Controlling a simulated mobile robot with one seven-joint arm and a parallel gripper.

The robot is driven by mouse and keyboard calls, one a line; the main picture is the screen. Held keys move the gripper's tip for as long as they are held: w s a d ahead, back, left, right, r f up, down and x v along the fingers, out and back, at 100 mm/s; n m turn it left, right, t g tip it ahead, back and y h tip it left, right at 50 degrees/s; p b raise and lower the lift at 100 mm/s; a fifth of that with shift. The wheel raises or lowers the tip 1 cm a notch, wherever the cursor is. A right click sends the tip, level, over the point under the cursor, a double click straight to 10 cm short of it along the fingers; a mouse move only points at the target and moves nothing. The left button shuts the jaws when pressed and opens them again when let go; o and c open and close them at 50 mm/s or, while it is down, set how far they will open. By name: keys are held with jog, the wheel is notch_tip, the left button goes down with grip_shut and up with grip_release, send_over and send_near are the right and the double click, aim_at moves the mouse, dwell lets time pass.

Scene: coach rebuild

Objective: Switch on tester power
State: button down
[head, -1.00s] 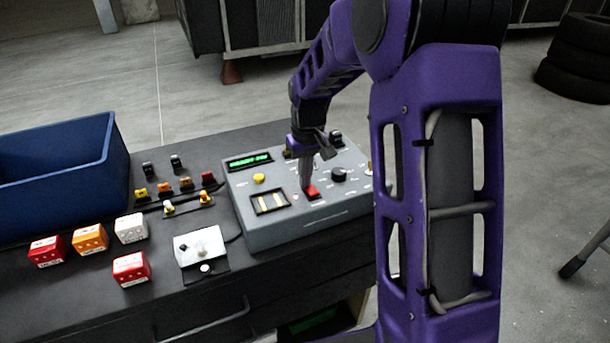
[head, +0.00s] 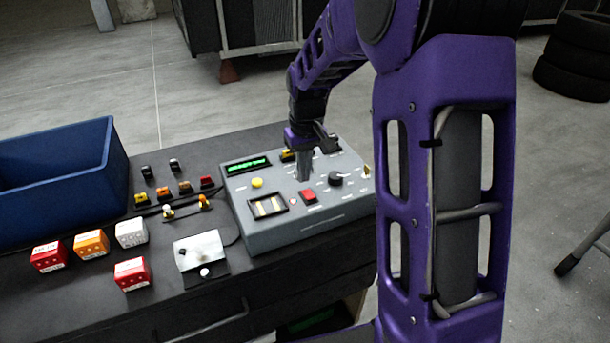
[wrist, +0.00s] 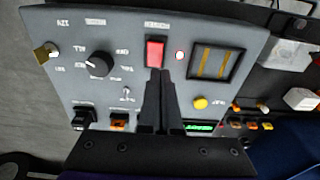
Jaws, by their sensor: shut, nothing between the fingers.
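The tester is a grey sloped box (head: 262,236) on the bench, with a lit green display (head: 247,164); its text is too small to read. A red rocker switch (head: 308,195) sits on its panel and shows in the wrist view (wrist: 155,53). My gripper (head: 303,178) is shut and empty, pointing down at the panel just behind the switch. In the wrist view the fingertips (wrist: 158,74) end close to the switch's edge; I cannot tell whether they touch the panel.
The panel also has a black knob (head: 335,179), a yellow button (head: 257,183) and a framed slot (head: 268,206). Left of it are small connectors, a plate with knobs (head: 201,250), several coloured blocks (head: 131,273) and a blue bin (head: 60,184).

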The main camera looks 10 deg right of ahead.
notch_tip(320, 180, up, 11)
jog(key=w, duration=0.1)
jog(key=shift+w+a+f+b, duration=0.15)
jog(key=shift+w+f+b, duration=0.05)
jog(key=shift+w+b, duration=0.1)
